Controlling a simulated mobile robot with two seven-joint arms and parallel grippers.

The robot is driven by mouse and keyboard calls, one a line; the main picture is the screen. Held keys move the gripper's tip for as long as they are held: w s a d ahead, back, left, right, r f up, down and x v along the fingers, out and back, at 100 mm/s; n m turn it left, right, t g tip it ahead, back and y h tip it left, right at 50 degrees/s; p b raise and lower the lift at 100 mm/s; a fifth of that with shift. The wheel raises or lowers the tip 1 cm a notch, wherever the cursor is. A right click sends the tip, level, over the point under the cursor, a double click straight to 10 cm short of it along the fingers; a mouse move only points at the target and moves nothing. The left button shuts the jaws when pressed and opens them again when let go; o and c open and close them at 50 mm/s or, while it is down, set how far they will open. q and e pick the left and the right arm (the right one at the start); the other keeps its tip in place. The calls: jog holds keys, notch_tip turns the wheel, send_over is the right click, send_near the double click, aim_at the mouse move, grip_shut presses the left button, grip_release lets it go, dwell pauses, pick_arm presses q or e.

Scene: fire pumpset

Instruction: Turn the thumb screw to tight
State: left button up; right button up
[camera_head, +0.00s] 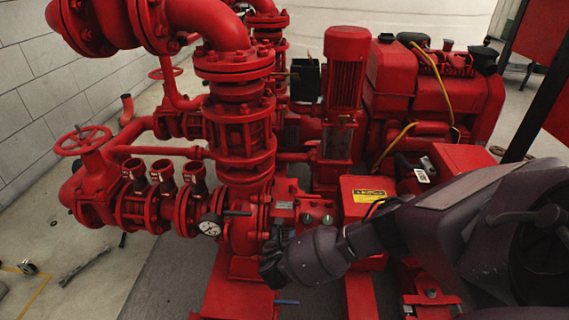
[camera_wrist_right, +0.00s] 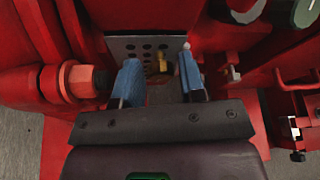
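In the right wrist view, a small brass-coloured piece (camera_wrist_right: 162,63), which looks like the thumb screw, sits at a grey plate with several dark holes. My right gripper (camera_wrist_right: 160,62) is open, with one blue fingertip on each side of the brass piece. Gaps show on both sides, so the fingers do not look closed on it. In the head view my right gripper (camera_head: 272,268) is low in front of the red pump, its fingers mostly hidden. The screw cannot be made out there. My left gripper is not in view.
A large red nut and bolt (camera_wrist_right: 82,82) lies close left of the fingers. A red motor (camera_head: 345,70) stands behind.

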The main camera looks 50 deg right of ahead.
jog(key=c, duration=0.6)
jog(key=shift+c, duration=0.2)
